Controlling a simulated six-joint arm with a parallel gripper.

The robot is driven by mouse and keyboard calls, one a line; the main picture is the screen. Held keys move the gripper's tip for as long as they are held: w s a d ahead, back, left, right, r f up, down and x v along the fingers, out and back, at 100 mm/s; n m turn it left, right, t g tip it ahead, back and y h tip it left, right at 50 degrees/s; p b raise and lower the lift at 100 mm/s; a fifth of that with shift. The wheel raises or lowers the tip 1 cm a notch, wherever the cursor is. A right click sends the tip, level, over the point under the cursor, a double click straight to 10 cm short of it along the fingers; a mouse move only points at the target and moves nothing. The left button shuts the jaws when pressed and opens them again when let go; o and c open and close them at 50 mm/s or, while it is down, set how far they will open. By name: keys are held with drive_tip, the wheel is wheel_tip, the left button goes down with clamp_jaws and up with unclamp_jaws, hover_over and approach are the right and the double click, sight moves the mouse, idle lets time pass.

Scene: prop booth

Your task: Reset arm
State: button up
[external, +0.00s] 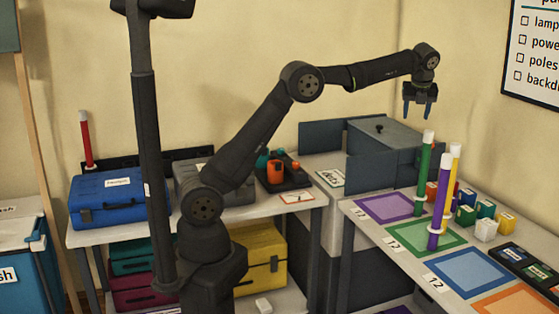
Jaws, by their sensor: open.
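My gripper (420,106) hangs at the end of my outstretched arm, upper right of centre in the external view. Its two fingers point down and stand apart, with nothing between them. It is in the air above the grey box (388,140) and the right-hand table. Upright poles stand to its lower right: a green pole (425,165), a purple pole (441,190) and a yellow pole (455,165). The gripper touches none of them.
The right table has coloured mats, including a purple mat (385,207) and a blue mat (470,271), and small blocks (486,229). The left table holds a blue case (118,201), a dark tray (283,175) and a red pole (86,140). Open air surrounds my gripper.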

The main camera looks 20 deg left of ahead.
drive_tip(key=w+a+r+n+y, duration=0.1)
drive_tip(key=a+n, duration=0.2)
drive_tip(key=a, duration=1)
drive_tip(key=w+a+r+n+y, duration=0.1)
drive_tip(key=a+r+n, duration=0.15)
drive_tip(key=a, duration=0.95)
drive_tip(key=s+a+f+n+g, duration=0.1)
drive_tip(key=s+a, duration=0.3)
drive_tip(key=a, duration=0.6)
drive_tip(key=s+a+f+n+g+y, duration=0.1)
drive_tip(key=s+a+n, duration=0.3)
drive_tip(key=a, duration=0.7)
drive_tip(key=shift+s+a+g, duration=0.15)
drive_tip(key=shift+s+g, duration=0.15)
drive_tip(key=shift+s, duration=0.2)
drive_tip(key=shift+n, duration=0.25)
drive_tip(key=w+d+m, duration=0.2)
drive_tip(key=w+d, duration=0.2)
drive_tip(key=d, duration=0.5)
drive_tip(key=w+d+r+m+t+h, duration=0.1)
drive_tip(key=w+d, duration=0.3)
drive_tip(key=d, duration=0.6)
drive_tip(key=shift+w+r+m+t, duration=0.15)
drive_tip(key=shift+w+m+t, duration=0.2)
drive_tip(key=shift+m, duration=0.55)
